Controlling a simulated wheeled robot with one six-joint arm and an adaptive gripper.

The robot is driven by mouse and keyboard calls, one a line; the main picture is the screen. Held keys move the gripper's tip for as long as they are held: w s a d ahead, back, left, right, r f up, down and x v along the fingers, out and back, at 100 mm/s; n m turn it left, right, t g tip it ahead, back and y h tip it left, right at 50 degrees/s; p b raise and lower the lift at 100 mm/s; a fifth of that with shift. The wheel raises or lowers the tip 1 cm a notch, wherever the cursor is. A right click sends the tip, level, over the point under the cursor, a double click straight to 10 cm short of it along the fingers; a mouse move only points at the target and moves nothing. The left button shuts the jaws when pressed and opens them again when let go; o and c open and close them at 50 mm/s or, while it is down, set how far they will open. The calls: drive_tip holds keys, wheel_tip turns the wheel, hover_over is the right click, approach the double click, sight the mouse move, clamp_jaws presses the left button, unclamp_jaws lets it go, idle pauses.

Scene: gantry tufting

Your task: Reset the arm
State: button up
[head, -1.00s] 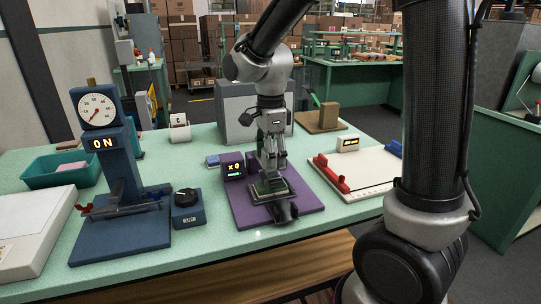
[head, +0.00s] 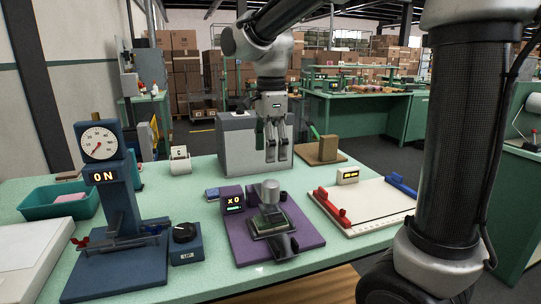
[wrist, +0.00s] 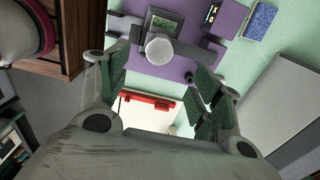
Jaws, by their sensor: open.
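My gripper (head: 277,156) hangs open and empty in the head view, pointing down above the far part of the bench. It is raised clear of the purple-based device (head: 305,236), which has a grey round knob (head: 270,192) on top and a small display reading "X0" (head: 233,199). In the wrist view my open fingers (wrist: 160,90) frame empty space, with the knob (wrist: 159,48) and purple base (wrist: 190,68) beyond them. No object shows between the fingers.
A blue press with a dial (head: 98,143) reading "ON" stands left, with a dark knob box (head: 186,243) beside it. A grey box (head: 240,148) stands behind my gripper. A white board with red and blue clamps (head: 370,208) lies right. A teal tray (head: 60,202) sits far left.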

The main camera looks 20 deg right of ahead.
drive_tip(key=n, duration=0.3)
drive_tip(key=shift+w+f+n, duration=0.15)
drive_tip(key=shift+f+n, duration=0.05)
drive_tip(key=shift+n, duration=0.2)
drive_tip(key=n, duration=0.2)
drive_tip(key=s+f+n, duration=0.1)
drive_tip(key=n, duration=0.1)
drive_tip(key=s+d+f+n, duration=0.1)
drive_tip(key=n, duration=0.1)
drive_tip(key=shift+s, duration=0.15)
drive_tip(key=s+d+n+t, duration=0.4)
drive_tip(key=s+d+n, duration=0.4)
drive_tip(key=s+d, duration=0.5)
drive_tip(key=shift+s+d+r, duration=0.25)
drive_tip(key=shift+s+d, duration=0.15)
drive_tip(key=shift+s, duration=1.55)
